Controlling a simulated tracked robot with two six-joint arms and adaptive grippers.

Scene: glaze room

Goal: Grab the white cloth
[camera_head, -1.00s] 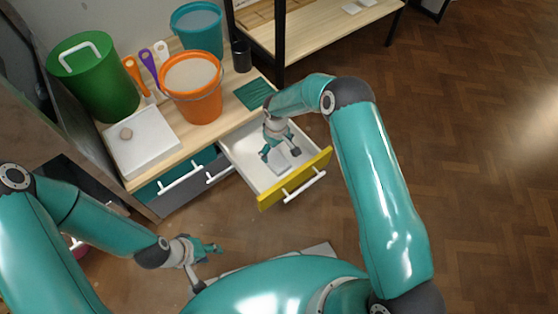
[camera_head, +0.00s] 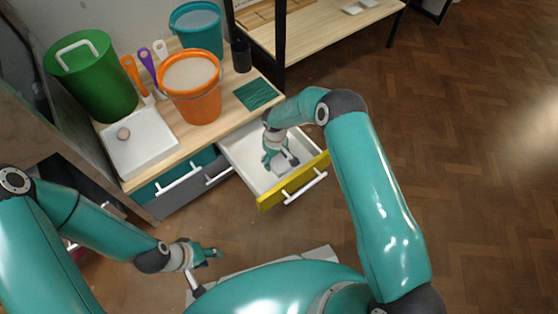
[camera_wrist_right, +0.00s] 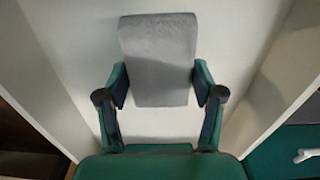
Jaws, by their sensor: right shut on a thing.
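The white cloth, a pale greyish folded rectangle, lies in the open drawer (camera_head: 242,150) and shows in the right wrist view (camera_wrist_right: 158,55). In the head view only a part of the cloth (camera_head: 286,166) shows, beside my right gripper (camera_head: 281,164). My right gripper reaches down into the drawer. In the right wrist view its fingers (camera_wrist_right: 159,95) stand at the two sides of the cloth's near part, shut on it. My left gripper (camera_head: 212,256) is low at the left, away from the drawer, with nothing visible in it. Its finger gap is unclear.
The drawer's yellow front (camera_head: 295,179) and side walls surround my right gripper. On the worktop stand an orange bucket (camera_head: 190,100), a green bin (camera_head: 92,80), a teal bucket (camera_head: 198,32), a black cylinder (camera_head: 241,56) and a green ribbed mat (camera_head: 257,93). Open floor lies to the right.

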